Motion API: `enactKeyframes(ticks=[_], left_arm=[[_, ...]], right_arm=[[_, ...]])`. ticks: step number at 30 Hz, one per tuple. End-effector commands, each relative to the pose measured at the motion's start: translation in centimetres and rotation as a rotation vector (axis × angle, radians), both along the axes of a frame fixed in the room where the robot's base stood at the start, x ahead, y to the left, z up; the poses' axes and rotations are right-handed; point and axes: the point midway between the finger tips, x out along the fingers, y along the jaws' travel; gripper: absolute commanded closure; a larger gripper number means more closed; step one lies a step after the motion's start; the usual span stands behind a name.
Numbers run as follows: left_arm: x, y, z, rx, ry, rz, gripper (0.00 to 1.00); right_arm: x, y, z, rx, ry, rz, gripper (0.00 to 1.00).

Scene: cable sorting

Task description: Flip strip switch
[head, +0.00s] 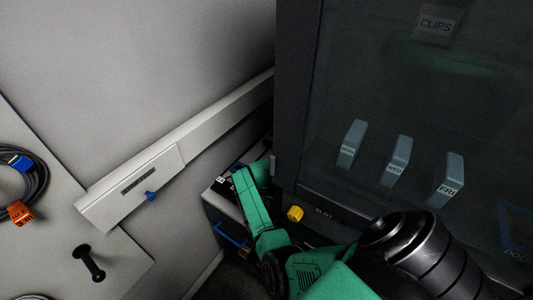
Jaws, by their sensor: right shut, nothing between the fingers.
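A long white strip (150,172) runs along the grey wall, rising to the right. Its near end carries a dark slotted panel and a small blue knob (151,196) on the lower edge; I cannot tell which way it is set. My green right arm comes in from the lower right. Its gripper (251,176) is shut and empty, to the right of the blue knob and apart from it, by the dark cabinet's left edge. The fingertips are hard to make out. My left gripper is out of view.
A dark glass-fronted cabinet (298,90) with labelled grey boxes (397,161) fills the right. A yellow knob (295,213) sits low on it. A blue handle (232,235) is below the gripper. The pale table (50,245) holds a coiled cable (40,180) and black handle (90,262).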

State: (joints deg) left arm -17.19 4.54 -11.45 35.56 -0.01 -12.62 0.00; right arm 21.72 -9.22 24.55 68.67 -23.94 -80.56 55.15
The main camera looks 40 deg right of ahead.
Motion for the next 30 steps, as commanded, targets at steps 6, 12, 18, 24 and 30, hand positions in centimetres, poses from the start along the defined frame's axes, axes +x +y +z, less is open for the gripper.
enactKeyframes(ticks=[6, 12, 18, 24, 30], left_arm=[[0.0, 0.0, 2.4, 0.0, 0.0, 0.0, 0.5], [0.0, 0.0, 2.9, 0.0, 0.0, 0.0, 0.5], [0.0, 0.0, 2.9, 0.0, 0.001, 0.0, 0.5], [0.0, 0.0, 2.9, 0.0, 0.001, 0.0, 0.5], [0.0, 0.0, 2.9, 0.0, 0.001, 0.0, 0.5]], right_arm=[[0.0, 0.0, 2.3, 0.0, 0.0, 0.0, 1.0], [0.0, 0.0, 3.7, 0.001, -0.002, -0.001, 1.0], [0.0, 0.0, 5.6, -0.001, -0.001, 0.0, 1.0], [0.0, 0.0, 7.0, 0.0, -0.001, -0.001, 1.0], [0.0, 0.0, 7.0, 0.001, 0.0, 0.0, 1.0]])
